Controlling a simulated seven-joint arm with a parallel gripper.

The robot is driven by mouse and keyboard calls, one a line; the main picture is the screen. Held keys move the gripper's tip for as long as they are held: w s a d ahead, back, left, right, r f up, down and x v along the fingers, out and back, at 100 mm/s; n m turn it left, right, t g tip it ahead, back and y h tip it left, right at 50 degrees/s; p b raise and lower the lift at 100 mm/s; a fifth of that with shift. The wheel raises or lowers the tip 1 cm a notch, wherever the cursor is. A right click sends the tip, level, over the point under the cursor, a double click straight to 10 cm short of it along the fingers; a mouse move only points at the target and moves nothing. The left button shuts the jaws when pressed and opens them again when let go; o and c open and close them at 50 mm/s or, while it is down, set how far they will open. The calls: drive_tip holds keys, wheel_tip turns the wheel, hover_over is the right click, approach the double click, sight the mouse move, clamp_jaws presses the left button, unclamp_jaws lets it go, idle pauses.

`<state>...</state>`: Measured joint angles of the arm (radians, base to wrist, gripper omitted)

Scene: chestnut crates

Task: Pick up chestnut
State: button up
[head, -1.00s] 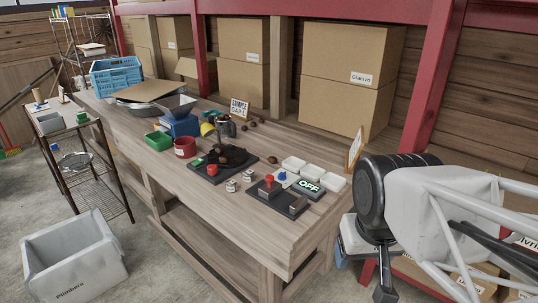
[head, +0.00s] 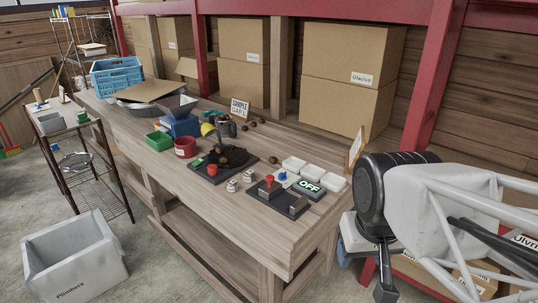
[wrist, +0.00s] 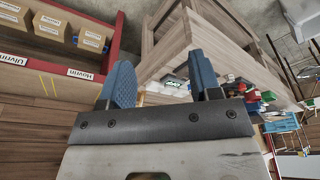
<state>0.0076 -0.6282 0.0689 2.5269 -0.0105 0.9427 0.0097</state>
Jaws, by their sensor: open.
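Several brown chestnuts lie on the wooden workbench (head: 240,219). One chestnut (head: 272,160) sits alone behind the black scale-like plate, and a few more chestnuts (head: 260,122) lie near the sample sign. In the head view my arm is at the right, off the bench's right end, well apart from every chestnut. Chestnuts are too small to tell in the wrist view.
A red container (head: 185,147), a green bin (head: 159,140), small white trays (head: 308,172) and an OFF sign (head: 309,187) stand on the bench. A small upright sign (head: 356,147) is at its right end. The bench's front strip is clear.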

drive_tip(key=w+a+r+n, duration=0.1)
drive_tip(key=w+r+n, duration=0.2)
drive_tip(key=w, duration=0.6)
drive_tip(key=w+r+n, duration=0.3)
drive_tip(key=w, duration=0.7)
drive_tip(key=n+g, duration=0.3)
drive_tip(key=n, duration=1.3)
hover_over(272, 157)
wheel_tip(272, 157, down, 21)
drive_tip(key=shift+s+d+f, duration=0.1)
drive_tip(key=shift+d, duration=0.05)
drive_tip(key=shift+w+f, duration=0.15)
drive_tip(key=shift+w, duration=0.05)
drive_tip(key=shift+f, duration=0.1)
drive_tip(key=shift+f, duration=1.2)
drive_tip(key=shift+f, duration=0.1)
